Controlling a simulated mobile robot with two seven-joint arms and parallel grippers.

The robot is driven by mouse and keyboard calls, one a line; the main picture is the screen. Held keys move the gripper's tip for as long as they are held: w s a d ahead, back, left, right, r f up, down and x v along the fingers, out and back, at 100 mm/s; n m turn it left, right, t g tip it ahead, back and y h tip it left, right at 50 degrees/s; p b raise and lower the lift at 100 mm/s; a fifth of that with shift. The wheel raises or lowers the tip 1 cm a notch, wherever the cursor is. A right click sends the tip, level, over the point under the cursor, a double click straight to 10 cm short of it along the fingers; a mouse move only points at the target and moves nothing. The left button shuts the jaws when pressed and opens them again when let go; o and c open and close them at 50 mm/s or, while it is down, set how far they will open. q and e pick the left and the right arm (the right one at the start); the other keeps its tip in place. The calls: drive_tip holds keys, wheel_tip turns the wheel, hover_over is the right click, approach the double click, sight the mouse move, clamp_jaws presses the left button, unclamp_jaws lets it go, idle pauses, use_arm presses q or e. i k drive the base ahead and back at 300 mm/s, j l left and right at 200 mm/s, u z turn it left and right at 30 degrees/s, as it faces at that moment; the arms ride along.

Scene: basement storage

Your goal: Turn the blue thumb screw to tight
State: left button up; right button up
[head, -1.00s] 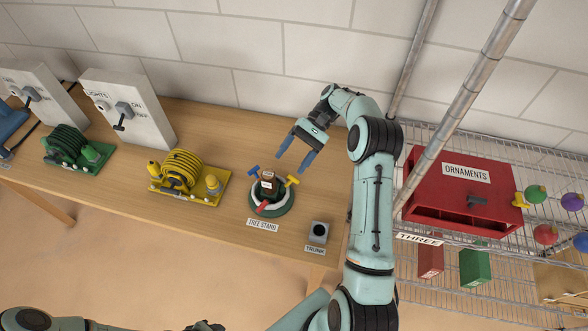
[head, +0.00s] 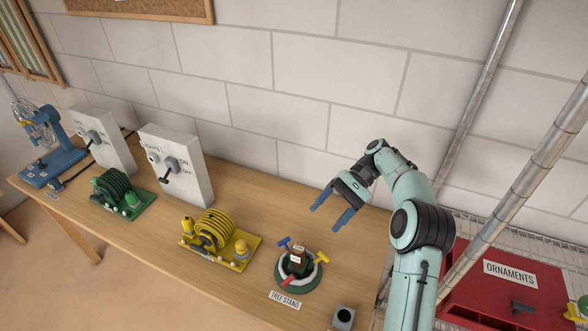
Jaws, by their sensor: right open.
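The tree stand (head: 299,281) is a round green base with a white ring on the wooden table, with a label in front reading TREE STAND. Its blue thumb screw (head: 285,243) sticks up at the back left. A yellow screw (head: 319,257) is at the right and a red one (head: 289,281) at the front. A brown trunk piece (head: 299,256) stands in the middle. My right gripper (head: 327,218) is open and empty, above and behind the stand, its blue fingers apart from the blue screw. My left gripper is out of view.
A yellow hose reel (head: 213,234) and a green one (head: 119,193) stand left of the stand. Switch boxes (head: 180,160) stand behind them. A small grey block (head: 344,316) is at the front right. A red ORNAMENTS box (head: 490,290) sits on the wire rack beyond metal posts.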

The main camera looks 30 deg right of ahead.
sight(284, 241)
drive_tip(key=k+j, duration=0.75)
drive_tip(key=j, duration=0.2)
